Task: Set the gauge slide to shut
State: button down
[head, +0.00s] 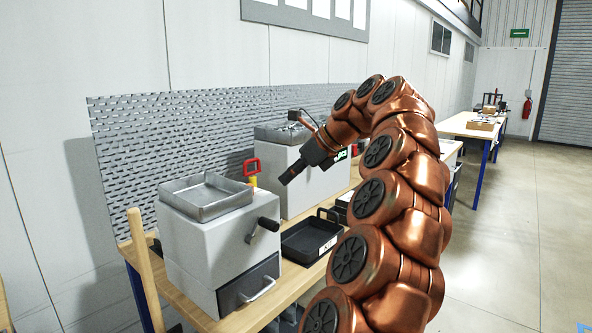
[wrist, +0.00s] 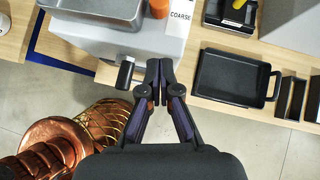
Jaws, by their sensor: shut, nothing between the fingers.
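My gripper (head: 285,179) is shut and empty, held above the bench in front of the rear grey box (head: 310,185). In the wrist view its closed fingertips (wrist: 159,66) are beside a short black lever (wrist: 125,72) on a grey box (wrist: 120,40) with a "COARSE" label (wrist: 181,16). I see no gap or contact clearly between fingertips and box.
The near grey box (head: 190,245) has a metal tray (head: 205,190) on top, a black crank (head: 263,228) and a drawer (head: 250,290). A black tray (head: 308,240) lies beside it; a black tray also shows in the wrist view (wrist: 232,97). A perforated panel (head: 170,140) stands behind.

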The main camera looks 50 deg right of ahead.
aim_at(262, 198)
jog(key=x, duration=0.5)
jog(key=shift+w+a+p, duration=0.25)
jog(key=shift+w+p, duration=0.3)
jog(key=shift+w, duration=0.6)
jog(key=shift+w+a, duration=0.2)
jog(key=shift+w, duration=0.55)
